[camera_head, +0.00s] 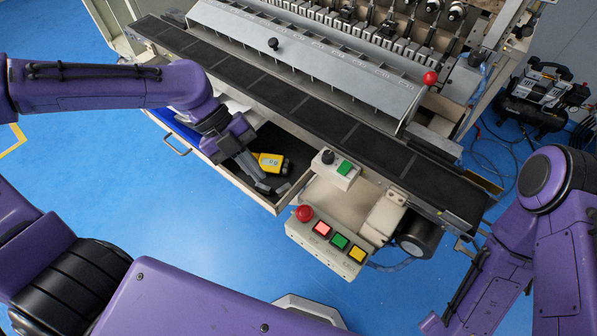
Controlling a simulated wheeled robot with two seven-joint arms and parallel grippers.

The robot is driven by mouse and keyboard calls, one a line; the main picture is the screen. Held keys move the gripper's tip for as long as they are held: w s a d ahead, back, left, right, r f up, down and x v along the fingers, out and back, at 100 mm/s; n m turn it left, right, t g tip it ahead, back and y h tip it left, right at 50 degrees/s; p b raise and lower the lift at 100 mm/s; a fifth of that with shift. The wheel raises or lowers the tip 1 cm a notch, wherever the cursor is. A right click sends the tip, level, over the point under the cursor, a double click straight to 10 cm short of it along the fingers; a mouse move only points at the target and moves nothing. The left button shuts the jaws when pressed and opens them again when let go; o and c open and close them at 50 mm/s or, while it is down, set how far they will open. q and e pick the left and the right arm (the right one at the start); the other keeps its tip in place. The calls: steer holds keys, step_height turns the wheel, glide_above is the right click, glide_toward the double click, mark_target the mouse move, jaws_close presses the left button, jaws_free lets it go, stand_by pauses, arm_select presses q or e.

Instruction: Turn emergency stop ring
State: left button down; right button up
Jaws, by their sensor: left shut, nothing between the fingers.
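The red emergency stop button (304,213) sits at the left end of the cream control box (330,247), at the front of the machine. Its ring is too small to make out. My left gripper (272,190) is shut and empty. In the picture it shows over the open drawer, up and to the left of the red button and apart from it. My right arm comes in from the right and runs down to the lower edge; its gripper does not show.
The control box also has red, green and yellow square buttons. The open drawer (240,187) holds a yellow device (270,162). A small box with a green button (345,168) stands behind. A dark conveyor belt (370,145) crosses the machine. The blue floor in front is clear.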

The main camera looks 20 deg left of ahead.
arm_select(q)
steer(key=d+f+m, duration=0.3)
steer(key=d+f, duration=0.3)
steer(key=d, duration=0.2)
steer(key=shift+b, duration=0.35)
steer(key=shift+s, duration=0.1)
